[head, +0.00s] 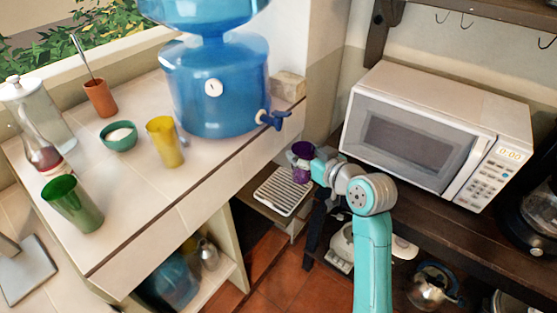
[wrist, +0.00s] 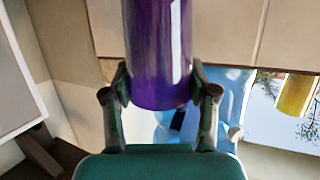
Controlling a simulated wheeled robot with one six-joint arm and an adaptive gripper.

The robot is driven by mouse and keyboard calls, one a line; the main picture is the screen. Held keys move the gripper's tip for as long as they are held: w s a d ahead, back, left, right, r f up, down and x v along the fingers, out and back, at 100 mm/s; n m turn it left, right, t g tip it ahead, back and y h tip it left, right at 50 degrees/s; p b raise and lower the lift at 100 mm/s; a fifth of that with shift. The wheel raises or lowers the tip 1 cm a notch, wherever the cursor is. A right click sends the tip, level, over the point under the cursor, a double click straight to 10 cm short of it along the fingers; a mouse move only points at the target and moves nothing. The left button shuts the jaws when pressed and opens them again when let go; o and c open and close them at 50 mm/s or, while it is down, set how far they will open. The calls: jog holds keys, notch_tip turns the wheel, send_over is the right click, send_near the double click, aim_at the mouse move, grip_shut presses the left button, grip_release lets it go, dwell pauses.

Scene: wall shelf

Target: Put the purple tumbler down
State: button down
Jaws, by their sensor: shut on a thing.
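The purple tumbler (head: 302,161) is held by my gripper (head: 316,166) in the head view, in the gap between the counter and the microwave, near the drip tray. In the wrist view the purple tumbler (wrist: 158,50) stands between the two fingers of my gripper (wrist: 160,90), which are shut on its sides near its lower end. Its top runs out of the wrist view. In the head view my gripper partly hides the tumbler.
A slatted drip tray (head: 284,190) sits below the blue water dispenser (head: 213,85) with its tap (head: 272,119). A yellow tumbler (head: 165,142), green tumbler (head: 72,204) and small bowl (head: 118,135) stand on the tiled counter (head: 130,235). The microwave (head: 430,135) is on the right.

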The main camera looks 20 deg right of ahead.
aim_at(302, 178)
jog(key=w+a, duration=0.1)
jog(key=w, duration=0.1)
jog(key=w+a, duration=0.3)
jog(key=w, duration=0.1)
jog(key=shift+w+a, duration=0.15)
jog(key=shift+a, duration=0.2)
jog(key=shift+d+f, duration=0.1)
jog(key=shift+f, duration=0.45)
jog(key=shift+w+f, duration=0.1)
jog(key=shift+f, duration=2.8)
jog(key=shift+f, duration=0.2)
jog(key=shift+c, duration=1.6)
grip_release()
jog(key=shift+r, duration=0.2)
jog(key=v, duration=1.2)
